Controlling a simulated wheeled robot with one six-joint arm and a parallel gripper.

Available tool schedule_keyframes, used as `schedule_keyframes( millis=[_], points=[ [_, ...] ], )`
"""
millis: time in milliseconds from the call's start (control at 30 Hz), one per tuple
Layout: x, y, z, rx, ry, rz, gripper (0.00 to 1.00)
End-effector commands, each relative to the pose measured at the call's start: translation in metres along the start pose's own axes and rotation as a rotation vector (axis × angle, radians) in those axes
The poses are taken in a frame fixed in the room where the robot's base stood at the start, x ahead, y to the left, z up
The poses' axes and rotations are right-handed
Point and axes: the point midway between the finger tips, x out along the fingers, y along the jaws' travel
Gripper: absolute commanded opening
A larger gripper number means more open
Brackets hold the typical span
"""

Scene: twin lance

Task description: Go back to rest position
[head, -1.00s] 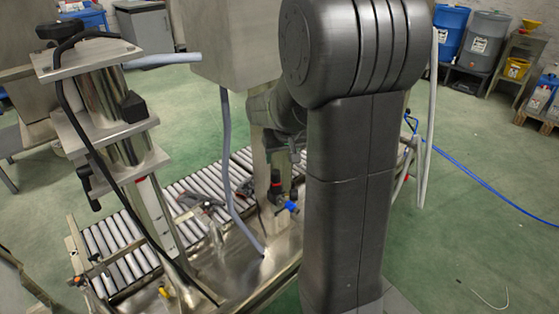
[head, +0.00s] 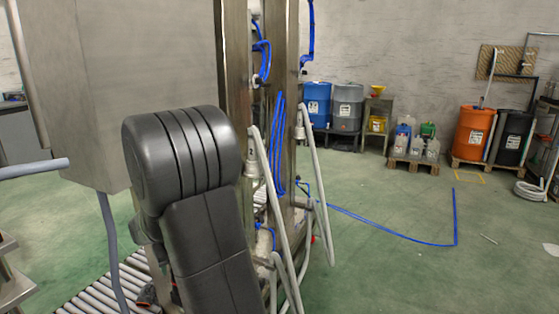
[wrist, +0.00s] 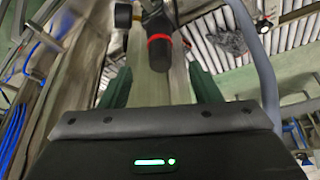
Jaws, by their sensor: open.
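My gripper (wrist: 161,88) shows in the wrist view, its two dark green fingers spread apart with nothing seen held between them. A black cylindrical part with a red ring (wrist: 160,42) lies beyond the fingertips, in front of a pale upright post (wrist: 150,82). I cannot tell how far it is from the fingers. In the head view my dark arm stands at the lower left, and the gripper is hidden behind it or out of frame.
A large steel cabinet (head: 125,80) and steel columns (head: 237,70) with blue hoses stand close to my arm. A roller conveyor (head: 105,290) runs at lower left; rollers also show in the wrist view (wrist: 225,30). A blue hose (head: 400,235) lies on open green floor at right.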

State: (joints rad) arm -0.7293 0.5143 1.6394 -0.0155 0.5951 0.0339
Motion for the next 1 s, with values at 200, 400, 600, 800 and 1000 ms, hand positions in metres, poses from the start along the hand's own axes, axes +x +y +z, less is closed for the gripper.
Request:
schedule_keyframes(
  millis=[200, 400, 600, 800, 1000],
  points=[
    [0.044, 0.000, 0.002, 0.000, -0.004, 0.000, 0.57],
    [0.069, 0.000, 0.002, 0.000, -0.001, 0.000, 0.57],
    [0.074, 0.000, 0.004, 0.000, 0.001, 0.000, 0.57],
    [0.074, 0.000, 0.004, 0.000, 0.000, 0.000, 0.57],
    [0.071, 0.000, 0.003, 0.000, 0.000, 0.000, 0.57]
  ],
)
